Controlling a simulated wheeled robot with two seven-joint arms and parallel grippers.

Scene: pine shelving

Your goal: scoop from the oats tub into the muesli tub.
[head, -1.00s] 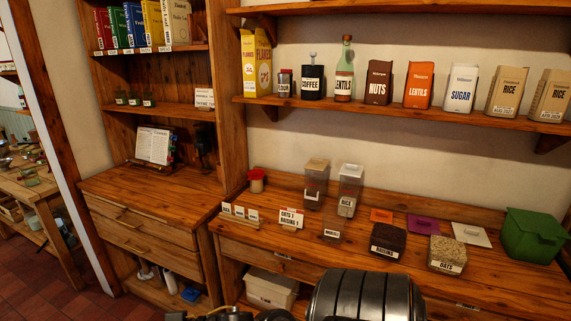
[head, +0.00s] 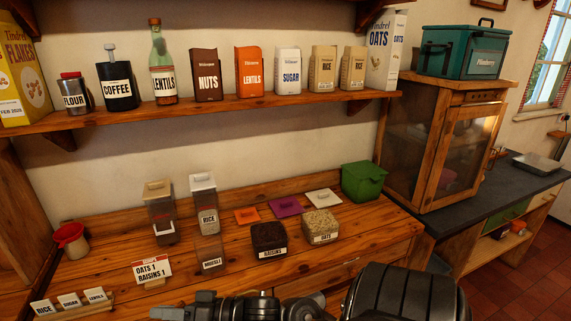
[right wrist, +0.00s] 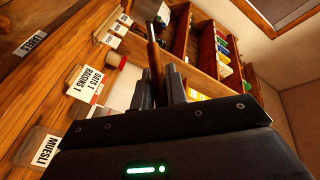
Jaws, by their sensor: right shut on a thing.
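The oats tub (head: 320,227) is clear, open and filled with pale flakes. It stands on the wooden counter, right of the dark raisins tub (head: 268,240). The muesli tub (head: 210,256) is clear and stands left of the raisins; its contents are hard to make out. It shows at the left edge in the right wrist view (right wrist: 42,150). My right gripper (head: 165,312) is low at the front, short of the tubs. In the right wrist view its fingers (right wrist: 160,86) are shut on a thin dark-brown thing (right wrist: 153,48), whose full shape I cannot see. My left gripper is not in view.
Orange (head: 246,216), purple (head: 286,207) and white (head: 323,197) lids lie behind the tubs. A rice container (head: 205,205) stands behind the muesli. A card (head: 152,269) reads oats 1, raisins 1. A red-topped pot (head: 71,240) and green box (head: 363,181) flank the counter.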

